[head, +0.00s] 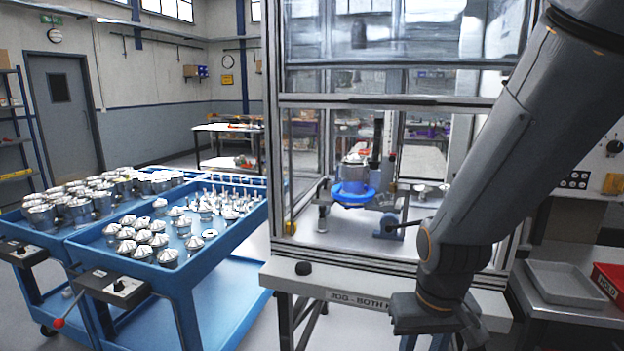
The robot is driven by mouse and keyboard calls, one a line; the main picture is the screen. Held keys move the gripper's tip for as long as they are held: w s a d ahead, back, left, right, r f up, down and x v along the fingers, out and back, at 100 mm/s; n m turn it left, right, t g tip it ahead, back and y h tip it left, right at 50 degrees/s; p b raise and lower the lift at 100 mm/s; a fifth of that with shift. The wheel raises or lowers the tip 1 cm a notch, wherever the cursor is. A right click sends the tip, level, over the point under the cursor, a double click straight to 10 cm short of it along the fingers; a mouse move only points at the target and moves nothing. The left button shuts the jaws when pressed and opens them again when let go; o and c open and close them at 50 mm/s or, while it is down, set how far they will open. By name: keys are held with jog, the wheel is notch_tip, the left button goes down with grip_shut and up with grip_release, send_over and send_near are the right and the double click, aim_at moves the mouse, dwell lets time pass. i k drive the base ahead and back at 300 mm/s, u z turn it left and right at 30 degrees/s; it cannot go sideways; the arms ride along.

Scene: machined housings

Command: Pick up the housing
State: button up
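Several metal housings with cone-shaped tops (168,257) stand on the near blue cart (205,270) at the left. Larger cylindrical metal housings (80,210) crowd the far-left blue cart (40,257). One metal housing (354,172) sits upright on a blue round fixture (352,194) inside the framed machine. Which housing the task means, I cannot tell. My gripper (432,335) hangs at the bottom, right of centre, in front of the machine's front ledge and well apart from the housings. Its fingertips are cut off by the lower edge, so its opening is unclear.
The machine's frame (272,130) and raised glass guard (400,75) surround the fixture; its front opening is below the guard. A grey tray (565,283) and a red bin (609,280) stand at the right. Floor shows between cart and machine.

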aim_at(353, 170)
jog(key=u, duration=1.7)
jog(key=i, duration=0.7)
jog(key=z, duration=2.7)
